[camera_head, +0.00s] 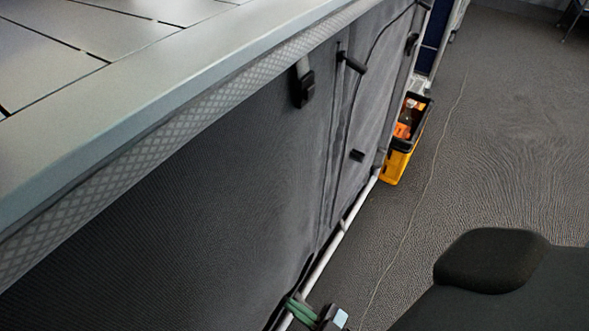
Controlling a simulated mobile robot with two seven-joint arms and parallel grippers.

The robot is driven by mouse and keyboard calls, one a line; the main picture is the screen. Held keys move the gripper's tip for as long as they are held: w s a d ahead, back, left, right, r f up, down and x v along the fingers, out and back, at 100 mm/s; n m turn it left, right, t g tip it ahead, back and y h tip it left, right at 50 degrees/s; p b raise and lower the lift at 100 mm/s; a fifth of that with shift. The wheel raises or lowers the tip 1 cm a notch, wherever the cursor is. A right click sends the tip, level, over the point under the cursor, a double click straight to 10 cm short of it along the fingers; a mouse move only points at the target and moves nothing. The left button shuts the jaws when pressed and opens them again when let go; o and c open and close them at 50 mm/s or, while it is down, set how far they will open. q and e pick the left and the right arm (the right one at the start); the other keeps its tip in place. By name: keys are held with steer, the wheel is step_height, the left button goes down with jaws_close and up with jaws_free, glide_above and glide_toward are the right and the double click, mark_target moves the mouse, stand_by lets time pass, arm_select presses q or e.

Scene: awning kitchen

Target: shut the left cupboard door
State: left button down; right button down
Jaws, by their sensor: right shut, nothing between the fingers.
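The left cupboard door (215,185) looks like the large dark grey panel under the counter. It fills the lower left and middle of the view, and its right edge runs down beside a vertical seam. I cannot tell from here whether it stands a little ajar. A black strap or catch (303,84) hangs near its top right corner. My right gripper (296,309) is at the bottom edge of the view, low by the panel's lower edge. Its green fingers are shut and empty, and I cannot tell whether they touch the panel. My left gripper is not in view.
The grey countertop (150,110) overhangs the front. A second grey panel (372,105) with black fittings lies farther right. A pale rail (335,245) runs along the bottom. A yellow-and-black crate (398,166) stands at the far end. The carpeted floor (500,130) is open to the right.

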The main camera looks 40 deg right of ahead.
steer(key=shift+f, duration=0.55)
steer(key=v, duration=1)
